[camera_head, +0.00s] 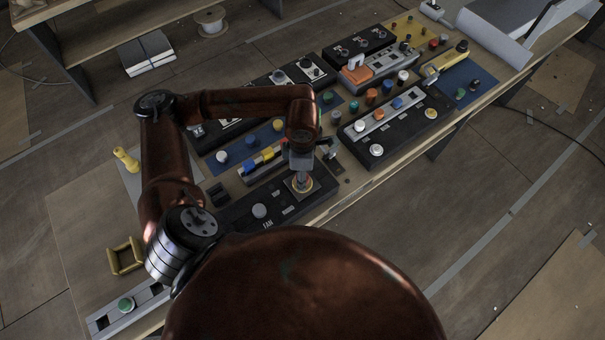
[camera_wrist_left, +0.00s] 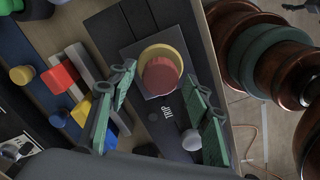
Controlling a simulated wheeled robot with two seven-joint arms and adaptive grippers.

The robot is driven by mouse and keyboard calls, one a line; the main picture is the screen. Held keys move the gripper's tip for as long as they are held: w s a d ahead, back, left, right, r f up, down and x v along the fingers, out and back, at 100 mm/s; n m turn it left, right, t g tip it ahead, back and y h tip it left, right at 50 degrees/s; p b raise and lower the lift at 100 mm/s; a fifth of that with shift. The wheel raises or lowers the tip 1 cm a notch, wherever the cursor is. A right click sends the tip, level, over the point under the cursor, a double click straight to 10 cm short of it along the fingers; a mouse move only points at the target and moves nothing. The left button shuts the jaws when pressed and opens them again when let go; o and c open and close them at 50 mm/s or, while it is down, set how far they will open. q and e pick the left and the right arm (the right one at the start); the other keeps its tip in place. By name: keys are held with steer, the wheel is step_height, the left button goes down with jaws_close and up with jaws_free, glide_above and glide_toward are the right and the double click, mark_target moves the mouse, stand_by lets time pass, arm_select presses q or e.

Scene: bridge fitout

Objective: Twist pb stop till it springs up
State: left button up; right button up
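The stop button, a red mushroom head (camera_wrist_left: 161,76) on a yellow ring, sits on a black control panel (camera_wrist_left: 118,37). In the head view the yellow ring (camera_head: 301,188) shows right below my left gripper (camera_head: 301,173), which partly hides the red head. In the left wrist view, my left gripper (camera_wrist_left: 160,82) has its two green-padded fingers spread apart, one on each side of the button. I see a gap between fingers and button. Whether the head is pressed in or raised I cannot tell. My right gripper is in neither view.
A white knob (camera_head: 259,211) stands on the same panel. Blue and yellow blocks (camera_head: 250,168) lie close by to the left. Several other button panels (camera_head: 400,118) fill the bench behind. The bench's front edge is close to the right.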

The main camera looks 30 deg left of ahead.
arm_select(q)
steer(key=shift+o, duration=1.3)
steer(key=shift+r+p, duration=1.6)
steer(key=shift+r, duration=1.95)
step_height(320, 180, up, 12)
